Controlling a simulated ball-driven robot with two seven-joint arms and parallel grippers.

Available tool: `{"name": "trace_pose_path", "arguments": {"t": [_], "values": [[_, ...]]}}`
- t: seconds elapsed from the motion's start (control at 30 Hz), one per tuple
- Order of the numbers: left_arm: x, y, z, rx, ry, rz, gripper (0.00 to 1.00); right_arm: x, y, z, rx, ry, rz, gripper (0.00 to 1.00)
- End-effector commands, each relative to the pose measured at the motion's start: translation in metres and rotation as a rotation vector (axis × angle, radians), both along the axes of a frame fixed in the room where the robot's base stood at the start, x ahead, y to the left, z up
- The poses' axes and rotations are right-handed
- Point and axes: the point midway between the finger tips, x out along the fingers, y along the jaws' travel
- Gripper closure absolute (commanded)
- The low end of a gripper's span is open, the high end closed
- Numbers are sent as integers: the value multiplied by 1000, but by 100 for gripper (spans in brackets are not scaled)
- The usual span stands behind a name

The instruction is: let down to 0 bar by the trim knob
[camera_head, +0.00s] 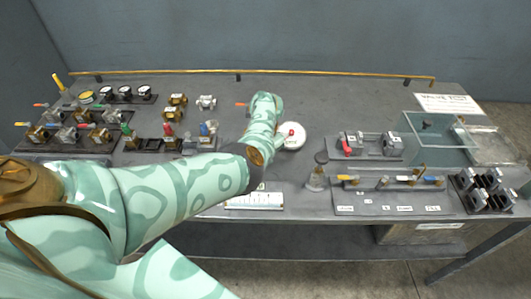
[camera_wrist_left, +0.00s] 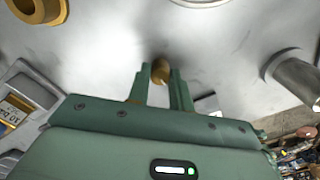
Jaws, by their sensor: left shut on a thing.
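My left gripper (camera_wrist_left: 160,78) is shut on a small brass knob (camera_wrist_left: 160,70), which looks like the trim knob, over a pale metal surface in the left wrist view. In the head view my left arm reaches in from the left to the middle of the bench. Its own links hide the fingertips and the knob there. A round white gauge-like disc (camera_head: 291,136) with a red part stands just right of the arm's end. Its reading is too small to make out. My right gripper is not in view.
The grey bench (camera_head: 330,105) holds several valves with coloured levers at left. A valve rack (camera_head: 372,147), a labelled manifold board (camera_head: 390,190) and a clear bin (camera_head: 440,138) stand at right. A brass rail (camera_head: 300,73) runs along the back. A grey cylinder (camera_wrist_left: 300,78) is right of the gripper.

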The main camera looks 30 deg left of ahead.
Motion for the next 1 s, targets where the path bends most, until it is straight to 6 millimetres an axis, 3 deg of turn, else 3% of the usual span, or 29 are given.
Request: {"name": "trace_pose_path", "arguments": {"t": [0.67,0.7,0.77,1.0], "values": [[2,1,2,2,-5,-62,100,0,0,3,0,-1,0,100],[2,1,2,2,-5,-62,70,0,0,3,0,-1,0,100],[1,1,2,1,-4,-62,57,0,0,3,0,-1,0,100],[1,0,1,1,-2,-61,57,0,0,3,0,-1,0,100]]}}
